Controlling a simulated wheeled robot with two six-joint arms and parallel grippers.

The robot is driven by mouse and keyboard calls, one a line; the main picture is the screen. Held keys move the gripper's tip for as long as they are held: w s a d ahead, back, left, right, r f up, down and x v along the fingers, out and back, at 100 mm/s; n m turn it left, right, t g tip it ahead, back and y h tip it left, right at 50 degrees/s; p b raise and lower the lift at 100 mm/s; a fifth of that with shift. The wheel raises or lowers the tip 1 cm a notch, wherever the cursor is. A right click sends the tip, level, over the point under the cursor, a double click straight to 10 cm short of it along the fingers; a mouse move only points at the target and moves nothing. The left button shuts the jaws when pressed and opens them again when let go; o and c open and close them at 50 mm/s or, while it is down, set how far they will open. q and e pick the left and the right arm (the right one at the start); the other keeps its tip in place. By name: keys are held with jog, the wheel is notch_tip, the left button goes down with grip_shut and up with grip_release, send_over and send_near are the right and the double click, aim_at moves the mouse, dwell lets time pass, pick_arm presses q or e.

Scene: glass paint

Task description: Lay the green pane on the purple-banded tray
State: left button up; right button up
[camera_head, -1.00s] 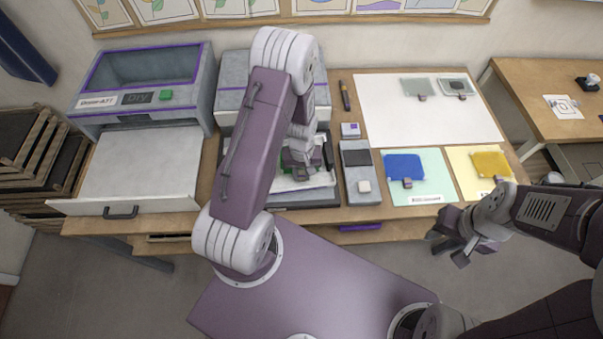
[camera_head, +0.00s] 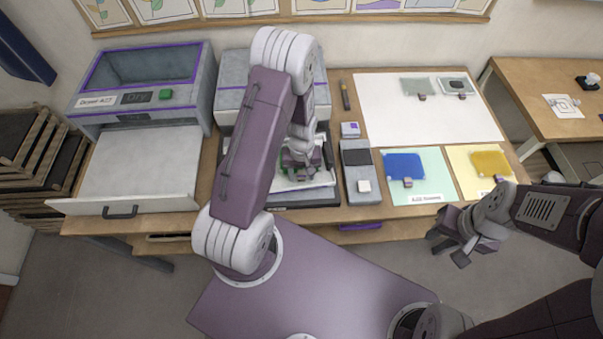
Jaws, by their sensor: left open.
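My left arm reaches over the table and hides much of what is under it. My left gripper (camera_head: 300,166) is open, low over a white surface (camera_head: 318,181) in a dark-edged tray (camera_head: 318,199). Small bits of green show at its fingertips; the green pane itself is mostly hidden there, so I cannot tell its exact lie or whether the fingers touch it. No purple band is visible on this tray. My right gripper (camera_head: 452,247) is open and empty, in front of the table's right part.
A grey dryer box (camera_head: 190,88) with purple trim and a pulled-out drawer (camera_head: 140,165) stands left. A second purple-trimmed box (camera_head: 230,98) is behind my arm. A blue pane (camera_head: 404,166), a yellow pane (camera_head: 490,163) and a grey device (camera_head: 360,185) lie right.

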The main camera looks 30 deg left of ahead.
pick_arm(q)
notch_tip(320, 180, up, 18)
jog(key=p, duration=0.7)
jog(key=shift+p, duration=0.3)
dwell(0.3)
